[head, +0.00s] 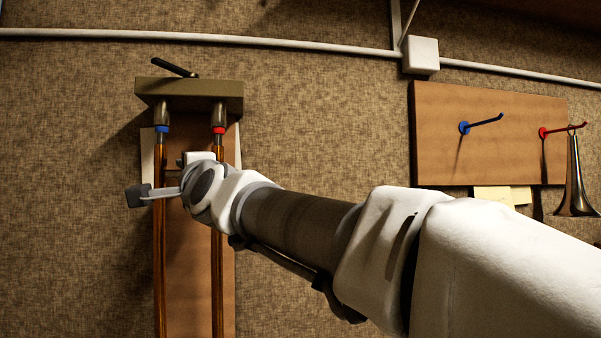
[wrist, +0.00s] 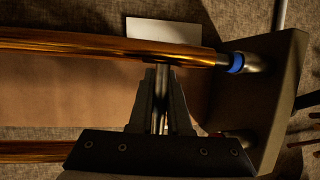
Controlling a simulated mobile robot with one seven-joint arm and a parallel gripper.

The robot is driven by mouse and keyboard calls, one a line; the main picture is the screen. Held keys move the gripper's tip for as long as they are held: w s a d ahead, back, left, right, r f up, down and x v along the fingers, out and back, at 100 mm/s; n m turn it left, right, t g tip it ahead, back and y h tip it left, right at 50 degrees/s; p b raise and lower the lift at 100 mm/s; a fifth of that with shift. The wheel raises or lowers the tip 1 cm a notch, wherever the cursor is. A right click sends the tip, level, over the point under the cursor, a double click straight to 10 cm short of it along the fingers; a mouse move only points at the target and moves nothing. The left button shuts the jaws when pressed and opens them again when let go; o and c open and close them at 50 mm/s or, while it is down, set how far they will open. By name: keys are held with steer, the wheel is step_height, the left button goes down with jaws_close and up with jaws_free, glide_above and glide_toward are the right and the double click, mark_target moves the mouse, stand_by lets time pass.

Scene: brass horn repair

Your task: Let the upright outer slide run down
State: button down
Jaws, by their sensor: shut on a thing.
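The upright outer slide (head: 160,270) has two long brass-coloured tubes running down in front of a brown board. Their upper ends sit below a dark clamp block (head: 190,96) on the wall, with a blue band (head: 162,129) on the left tube and a red band (head: 218,131) on the right. In the wrist view one slide tube (wrist: 110,45) crosses above my gripper (wrist: 161,72). The gripper is shut on a silvery crosspiece (wrist: 161,90) between the tubes, a little below the block. My own wrist hides most of this grip in the head view.
A black lever (head: 174,67) tops the clamp block. A wooden board (head: 490,110) at right carries a blue hook (head: 480,124) and a red hook (head: 563,130) with a flared metal piece (head: 576,180) hanging from it. A pale pipe (head: 250,41) runs along the wall above.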

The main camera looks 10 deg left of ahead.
step_height(320, 180, down, 2)
steer(key=shift+f+b, duration=0.1)
steer(key=shift+b, duration=0.6)
steer(key=c, duration=0.9)
jaws_free()
steer(key=shift+o, duration=0.2)
